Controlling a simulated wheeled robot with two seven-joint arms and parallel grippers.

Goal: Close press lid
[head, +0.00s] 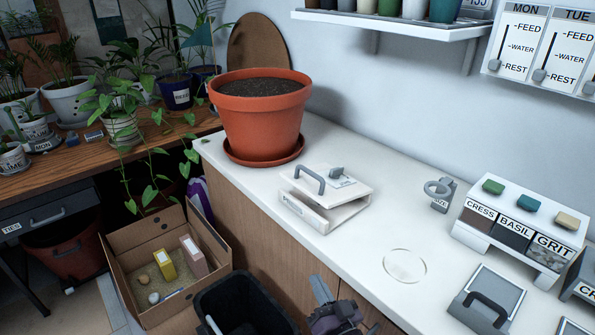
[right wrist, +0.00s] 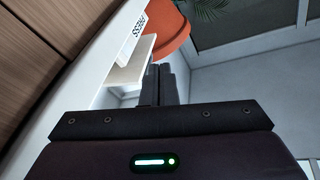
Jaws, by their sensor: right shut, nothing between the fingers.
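The press (head: 322,213) is a low white box on the white counter, left of the counter's middle. Its lid (head: 350,190) carries a grey arched handle (head: 309,178) and a small grey block. A gap shows between lid and base along the near right side, so the lid looks partly raised. In the right wrist view the press (right wrist: 133,62) shows with its lettered face beyond my fingers. My right gripper (head: 335,318) is at the bottom of the head view, below the counter's front edge and apart from the press. Its fingers (right wrist: 160,84) are shut and empty. My left gripper is out of view.
A large terracotta pot (head: 262,120) stands behind the press. Right of it lie a clear disc (head: 405,266), a grey ring holder (head: 439,193) and a labelled seed stand (head: 515,228). A cardboard box (head: 150,222) and a black bin (head: 245,303) stand below the counter.

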